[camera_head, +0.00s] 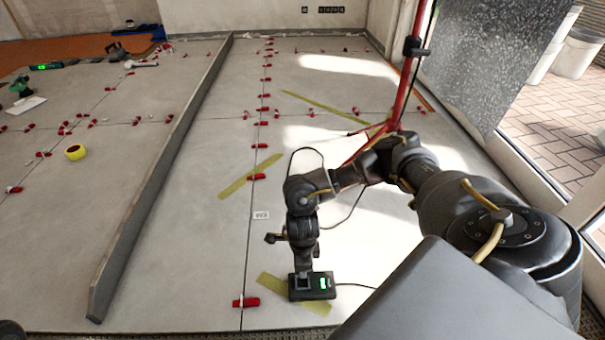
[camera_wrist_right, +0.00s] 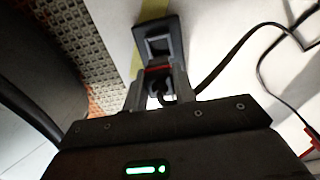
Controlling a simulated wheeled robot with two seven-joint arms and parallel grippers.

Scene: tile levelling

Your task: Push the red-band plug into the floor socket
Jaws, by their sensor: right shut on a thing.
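My right gripper (camera_wrist_right: 158,76) is shut on the red-band plug (camera_wrist_right: 157,69), seen in the right wrist view. The red band shows between the fingertips, and a black cable (camera_wrist_right: 222,67) runs from the plug to the upper right. The black floor socket (camera_wrist_right: 170,27), with a square recess, lies just beyond the fingertips. The fingers overlap its near part in the picture; I cannot tell whether the plug touches it. In the head view my right arm reaches down to the floor, and its black end with a green light hides the plug. My left gripper is not in view.
Yellow tape strips (camera_head: 249,176) lie on the grey tiled floor. Red levelling clips (camera_head: 246,302) line the joints. A long grey bar (camera_head: 160,165) lies to the left. A red tripod pole (camera_head: 405,85) stands behind my arm.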

